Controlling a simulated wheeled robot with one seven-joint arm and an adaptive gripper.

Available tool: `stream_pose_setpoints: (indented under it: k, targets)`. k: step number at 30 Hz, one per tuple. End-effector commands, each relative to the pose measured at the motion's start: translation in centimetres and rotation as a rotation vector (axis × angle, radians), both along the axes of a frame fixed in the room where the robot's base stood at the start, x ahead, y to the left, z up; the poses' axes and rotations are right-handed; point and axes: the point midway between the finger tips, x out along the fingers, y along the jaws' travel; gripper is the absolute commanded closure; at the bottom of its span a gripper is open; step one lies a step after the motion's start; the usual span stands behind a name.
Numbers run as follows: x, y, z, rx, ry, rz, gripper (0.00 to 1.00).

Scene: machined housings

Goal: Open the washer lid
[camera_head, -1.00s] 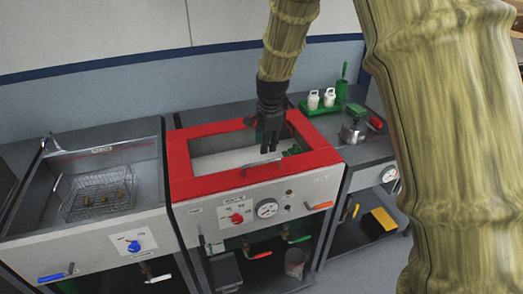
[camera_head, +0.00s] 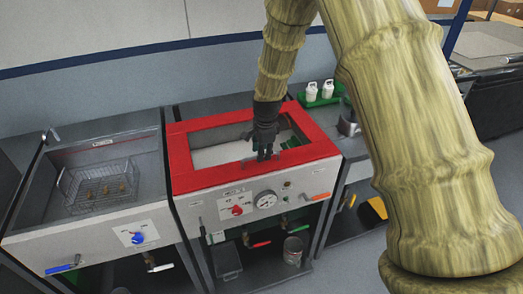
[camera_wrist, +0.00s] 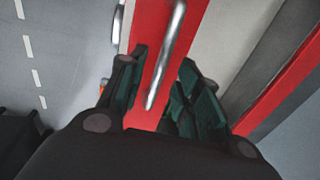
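The washer (camera_head: 262,187) is the middle unit, with a grey front panel, a red knob and a round gauge. A silver bar handle (camera_wrist: 166,55) stands on the red front strip of the lid, which also shows in the wrist view (camera_wrist: 190,50). My gripper (camera_head: 264,156) is over the front edge of the lid. In the wrist view, its dark green fingers (camera_wrist: 155,95) are apart, with the near end of the handle between them. I cannot tell whether they touch it.
A sink unit (camera_head: 80,220) with a wire basket (camera_head: 98,186) stands to the left. A counter to the right holds a green tray (camera_head: 322,98) with white bottles. Valves and a bucket (camera_head: 292,250) are below the washer. The floor in front shows free room.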

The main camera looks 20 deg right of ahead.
Motion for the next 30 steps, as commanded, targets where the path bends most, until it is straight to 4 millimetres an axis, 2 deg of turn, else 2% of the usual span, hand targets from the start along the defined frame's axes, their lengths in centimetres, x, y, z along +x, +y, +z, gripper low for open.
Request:
stream_pose_setpoints:
  k: [6, 15, 17, 21, 30]
  targets:
    - [0.21, -0.02, -1.01, 0.000, 0.000, 0.000, 0.67]
    - [0.25, -0.01, -1.17, 0.000, -0.001, 0.000, 0.67]
    - [0.25, -0.01, -1.16, 0.000, -0.001, 0.000, 0.74]
    - [0.24, -0.01, -1.17, 0.000, -0.001, 0.000, 0.99]
    - [0.27, -0.01, -0.96, 0.000, -0.001, 0.000, 1.00]
